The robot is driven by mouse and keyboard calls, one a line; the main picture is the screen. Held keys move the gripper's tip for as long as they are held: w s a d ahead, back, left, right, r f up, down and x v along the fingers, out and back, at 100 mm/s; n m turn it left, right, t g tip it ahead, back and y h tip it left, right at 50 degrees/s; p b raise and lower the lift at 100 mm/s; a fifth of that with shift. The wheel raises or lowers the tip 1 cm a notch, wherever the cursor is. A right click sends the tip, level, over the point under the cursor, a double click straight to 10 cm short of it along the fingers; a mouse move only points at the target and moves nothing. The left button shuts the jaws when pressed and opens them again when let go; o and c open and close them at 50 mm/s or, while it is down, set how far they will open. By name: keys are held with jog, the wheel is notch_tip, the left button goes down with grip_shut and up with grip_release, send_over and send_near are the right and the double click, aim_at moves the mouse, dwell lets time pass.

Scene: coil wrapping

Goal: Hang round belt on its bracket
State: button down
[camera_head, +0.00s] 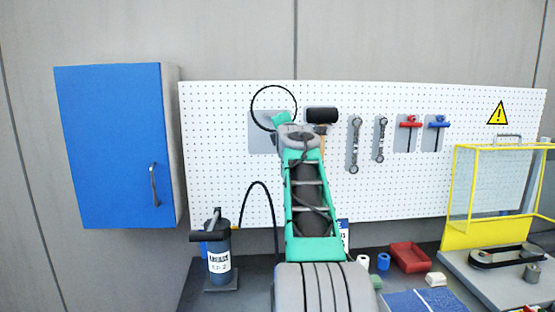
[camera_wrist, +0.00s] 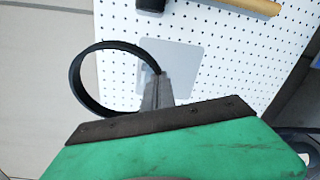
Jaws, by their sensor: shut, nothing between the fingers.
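The round belt is a thin black ring (camera_head: 252,107) in front of the upper left of the pegboard. In the wrist view the belt (camera_wrist: 76,84) stands as a wide loop to the left of my gripper (camera_wrist: 157,84). A grey bracket plate (camera_head: 261,145) is on the board behind the belt; it also shows in the wrist view (camera_wrist: 190,60). My gripper in the head view (camera_head: 282,117) is beside the belt's lower right. Its narrow fingers are shut, with the belt's right side right by them. Whether they touch is unclear, and any bracket peg is hidden.
A black-headed mallet (camera_head: 322,115) hangs just right of my gripper. Wrenches (camera_head: 355,145) and red and blue handled tools (camera_head: 410,122) hang further right. A blue cabinet (camera_head: 110,145) is at left. A yellow-framed guard (camera_head: 475,232) stands at right.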

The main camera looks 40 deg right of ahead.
notch_tip(320, 180, down, 8)
jog(key=b, duration=0.7)
jog(key=shift+w+a+p+x, duration=0.1)
jog(key=shift+a+p+x, duration=0.05)
jog(key=shift+p+x, duration=1.45)
jog(key=shift+w+a+p+x, duration=0.1)
jog(key=shift+p+x, duration=1.45)
jog(key=shift+p, duration=0.15)
jog(key=shift+w+a+p+x, duration=0.1)
jog(key=shift+a+p+x, duration=0.05)
jog(key=shift+p+x, duration=1.45)
jog(key=shift+s+f, duration=0.1)
jog(key=c, duration=2.1)
grip_release()
jog(key=shift+c, duration=0.2)
jog(key=o, duration=0.5)
